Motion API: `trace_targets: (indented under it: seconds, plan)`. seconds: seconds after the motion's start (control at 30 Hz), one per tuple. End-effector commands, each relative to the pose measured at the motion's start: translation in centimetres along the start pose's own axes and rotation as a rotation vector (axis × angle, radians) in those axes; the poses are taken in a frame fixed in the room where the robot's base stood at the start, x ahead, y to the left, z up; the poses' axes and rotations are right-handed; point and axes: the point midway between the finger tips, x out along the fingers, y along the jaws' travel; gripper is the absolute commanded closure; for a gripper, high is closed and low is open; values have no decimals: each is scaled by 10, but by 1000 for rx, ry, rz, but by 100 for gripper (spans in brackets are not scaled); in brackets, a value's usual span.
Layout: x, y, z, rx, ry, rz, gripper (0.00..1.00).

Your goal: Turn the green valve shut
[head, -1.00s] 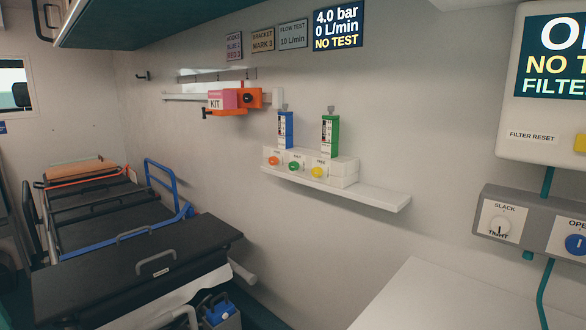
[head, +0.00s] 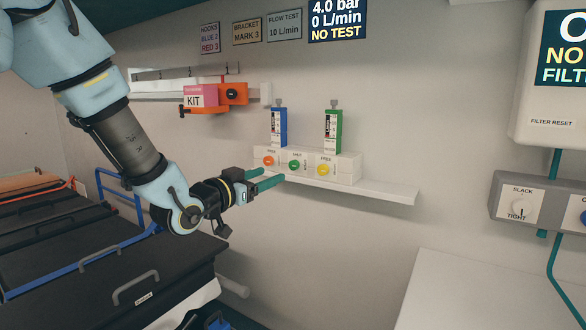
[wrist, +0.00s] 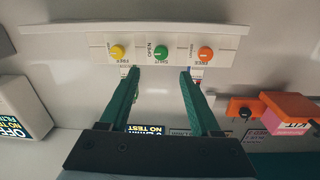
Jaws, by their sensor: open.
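The green valve (head: 294,165) is a round green knob on the middle white block on the wall shelf. In the wrist view the green valve (wrist: 161,53) has OPEN and SHUT lettering by it; its pointer setting is too small to read. My gripper (head: 273,177) reaches in from the left, its two teal fingers apart and empty. In the wrist view the fingertips (wrist: 160,69) lie either side of the green knob's line, just short of it and apart from it.
An orange knob (head: 268,161) and a yellow knob (head: 324,170) flank the green one closely. A blue flow meter (head: 279,127) and a green one (head: 332,132) stand above. The shelf's right end (head: 390,190) is bare. The display (head: 337,20) reads 0 L/min, NO TEST.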

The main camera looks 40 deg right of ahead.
Motion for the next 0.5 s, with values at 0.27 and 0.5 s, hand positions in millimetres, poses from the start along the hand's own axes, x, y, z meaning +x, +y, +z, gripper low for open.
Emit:
trace_targets:
  seconds: [0.27, 0.5]
  plan:
    - [45, 0, -2, -2, -3, 0, 36]
    - [85, -1, -1, -2, -3, -2, 36]
